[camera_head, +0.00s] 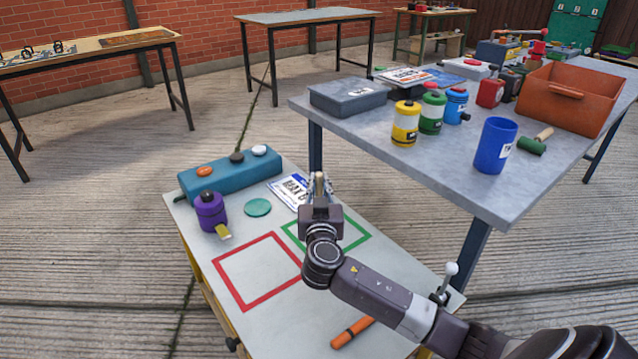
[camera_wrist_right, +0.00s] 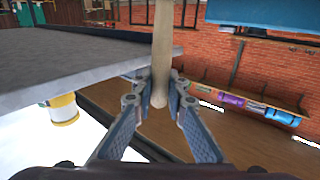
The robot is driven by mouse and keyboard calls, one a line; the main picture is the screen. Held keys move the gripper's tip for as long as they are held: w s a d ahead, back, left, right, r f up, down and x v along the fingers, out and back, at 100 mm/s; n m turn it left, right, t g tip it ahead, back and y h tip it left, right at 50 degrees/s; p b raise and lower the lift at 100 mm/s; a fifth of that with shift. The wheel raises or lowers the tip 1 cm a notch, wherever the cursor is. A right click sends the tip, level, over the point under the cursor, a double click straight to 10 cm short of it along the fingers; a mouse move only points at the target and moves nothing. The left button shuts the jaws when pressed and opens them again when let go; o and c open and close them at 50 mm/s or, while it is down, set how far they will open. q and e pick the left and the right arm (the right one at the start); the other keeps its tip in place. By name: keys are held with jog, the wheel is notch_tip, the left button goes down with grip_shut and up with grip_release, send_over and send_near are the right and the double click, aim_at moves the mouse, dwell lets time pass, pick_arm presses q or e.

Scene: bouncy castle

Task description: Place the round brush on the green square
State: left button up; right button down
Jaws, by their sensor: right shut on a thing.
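My right gripper (camera_head: 318,190) is above the low table and the far part of the green square (camera_head: 355,243). It is shut on a pale wooden handle, which I take for the round brush (camera_wrist_right: 162,50). In the right wrist view the handle stands between both fingers (camera_wrist_right: 158,100), its rounded end towards me. In the head view only a short tip shows, and the brush head cannot be made out. The green square is an outline on the low table (camera_head: 270,335), partly hidden by my gripper and arm. My left gripper is not in view.
A red square (camera_head: 258,270) lies left of the green one. Around them are a purple bottle (camera_head: 210,211), teal disc (camera_head: 257,207), teal block (camera_head: 230,174), printed plate (camera_head: 290,191) and orange marker (camera_head: 352,332). The higher grey table (camera_head: 440,175) stands close on the right.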

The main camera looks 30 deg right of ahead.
jog(key=c, duration=1.9)
grip_release()
jog(key=shift+f, duration=0.1)
jog(key=shift+c, duration=0.2)
jog(key=shift+r+p, duration=0.2)
jog(key=shift+p, duration=0.15)
jog(key=v, duration=1.2)
jog(key=shift+f, duration=0.1)
